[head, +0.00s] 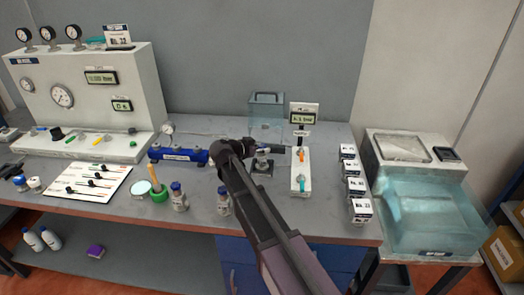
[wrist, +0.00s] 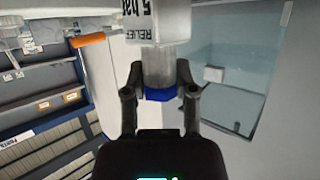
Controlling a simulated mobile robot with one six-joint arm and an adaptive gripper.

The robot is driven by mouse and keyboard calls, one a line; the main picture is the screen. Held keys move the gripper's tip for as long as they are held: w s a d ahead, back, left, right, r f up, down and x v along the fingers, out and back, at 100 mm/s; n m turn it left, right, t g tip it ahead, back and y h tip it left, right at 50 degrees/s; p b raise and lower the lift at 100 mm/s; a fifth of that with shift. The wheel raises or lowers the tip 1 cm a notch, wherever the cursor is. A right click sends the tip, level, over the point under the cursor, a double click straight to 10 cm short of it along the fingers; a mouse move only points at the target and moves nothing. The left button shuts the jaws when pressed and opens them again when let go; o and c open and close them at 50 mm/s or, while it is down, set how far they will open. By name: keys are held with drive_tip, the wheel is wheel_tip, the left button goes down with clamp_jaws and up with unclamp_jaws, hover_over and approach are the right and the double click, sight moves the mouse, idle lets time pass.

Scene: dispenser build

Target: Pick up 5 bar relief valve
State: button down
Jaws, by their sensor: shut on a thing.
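The 5 bar relief valve (wrist: 158,65) is a grey metal cylinder with a white label block reading "RELIEF 5 bar" and a blue part near its lower end in the wrist view. My gripper (wrist: 157,82) is shut on it, one dark finger on each side. In the head view the end of my arm is over the middle of the bench, left of the small white test stand (head: 301,172). The valve cannot be clearly made out there.
A blue manifold (head: 178,155) and several bottles stand left of my arm. Several white labelled boxes (head: 355,188) line the bench's right end. A teal-covered bin (head: 430,210) stands beyond it. A large gauge panel (head: 85,85) fills the back left.

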drive_tip(key=shift+r+p, duration=4.8)
drive_tip(key=shift+r, duration=0.15)
